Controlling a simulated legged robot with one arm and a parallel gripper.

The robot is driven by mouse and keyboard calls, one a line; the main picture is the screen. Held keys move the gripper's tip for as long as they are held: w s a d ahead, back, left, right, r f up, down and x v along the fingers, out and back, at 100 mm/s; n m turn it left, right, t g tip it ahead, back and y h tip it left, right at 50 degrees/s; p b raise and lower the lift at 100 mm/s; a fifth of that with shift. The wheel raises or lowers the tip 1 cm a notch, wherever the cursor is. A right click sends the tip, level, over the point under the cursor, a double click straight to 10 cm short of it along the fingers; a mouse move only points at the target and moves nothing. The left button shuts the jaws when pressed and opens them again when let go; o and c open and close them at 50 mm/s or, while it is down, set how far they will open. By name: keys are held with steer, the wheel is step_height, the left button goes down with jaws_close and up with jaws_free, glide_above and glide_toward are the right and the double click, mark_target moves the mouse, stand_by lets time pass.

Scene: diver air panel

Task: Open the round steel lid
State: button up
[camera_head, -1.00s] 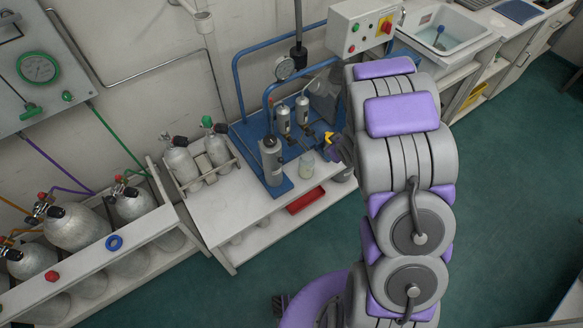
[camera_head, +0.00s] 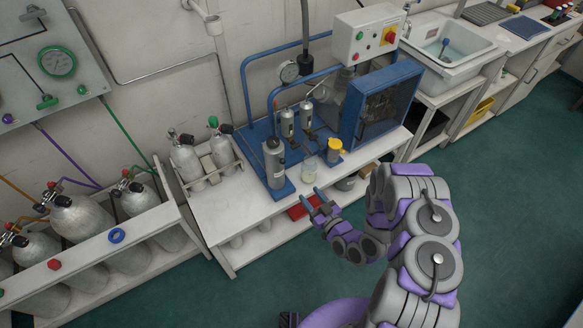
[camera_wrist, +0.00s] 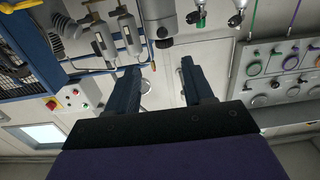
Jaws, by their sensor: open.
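A grey steel cylinder (camera_head: 274,165) stands upright at the front left of the blue frame. Its round top, seemingly the steel lid, is on; lid details are too small to tell. The cylinder also shows upside down at the top of the wrist view (camera_wrist: 161,20). My gripper (camera_head: 313,196) is open and empty in front of the bench, to the right of and nearer than the cylinder. In the wrist view my gripper (camera_wrist: 168,70) has its two fingers spread, with nothing between them.
A red tray (camera_head: 305,207) lies below. The blue compressor cage (camera_head: 385,105) is behind right, gas bottles (camera_head: 186,160) left. The green floor is clear.

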steer(key=b, duration=0.3)
glide_toward(284, 163)
steer(key=x, duration=0.9)
steer(key=shift+w+a, duration=0.15)
steer(key=shift+c, duration=0.3)
jaws_close()
